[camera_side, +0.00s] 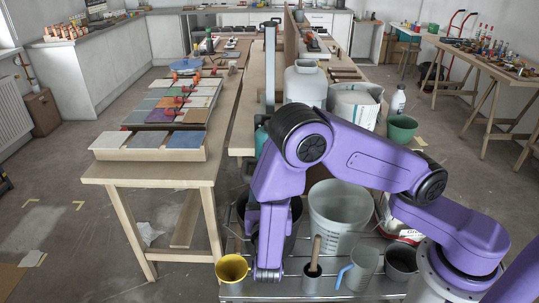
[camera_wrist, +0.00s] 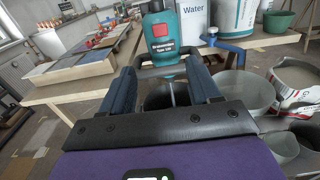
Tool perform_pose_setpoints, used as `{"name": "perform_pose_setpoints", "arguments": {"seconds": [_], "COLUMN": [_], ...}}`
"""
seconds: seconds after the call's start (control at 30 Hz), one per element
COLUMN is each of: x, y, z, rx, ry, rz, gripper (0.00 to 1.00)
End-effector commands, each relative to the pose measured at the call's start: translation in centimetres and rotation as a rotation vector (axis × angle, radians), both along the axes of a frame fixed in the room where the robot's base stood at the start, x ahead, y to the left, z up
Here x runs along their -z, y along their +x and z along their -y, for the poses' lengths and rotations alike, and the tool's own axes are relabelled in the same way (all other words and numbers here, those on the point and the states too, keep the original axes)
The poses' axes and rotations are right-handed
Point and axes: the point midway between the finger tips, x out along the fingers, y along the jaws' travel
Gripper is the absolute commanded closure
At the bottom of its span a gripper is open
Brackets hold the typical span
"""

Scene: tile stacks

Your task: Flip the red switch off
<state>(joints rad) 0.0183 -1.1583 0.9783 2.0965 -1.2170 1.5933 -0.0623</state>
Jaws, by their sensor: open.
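A low table (camera_side: 160,172) carries a tile rack (camera_side: 150,153) with red clips among the tiles. A yellow cup (camera_side: 232,268), a grey pot (camera_side: 313,279), a clear jug (camera_side: 361,268) and a large grey bucket (camera_side: 338,215) crowd around my arm. Bare floor lies at the left.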

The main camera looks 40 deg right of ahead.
Motion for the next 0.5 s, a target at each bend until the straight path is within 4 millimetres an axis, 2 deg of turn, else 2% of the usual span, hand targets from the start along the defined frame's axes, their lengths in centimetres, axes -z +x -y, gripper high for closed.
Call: {"name": "perform_pose_setpoints", "arguments": {"seconds": [0.17, 0.5], "x": [0.0, 0.0], "y": [1.3, 5.7], "z": [1.4, 5.9], "rx": [0.004, 0.007], "ry": [-0.001, 0.000], "rz": [-0.001, 0.000], "gripper": [0.38, 0.38]}}
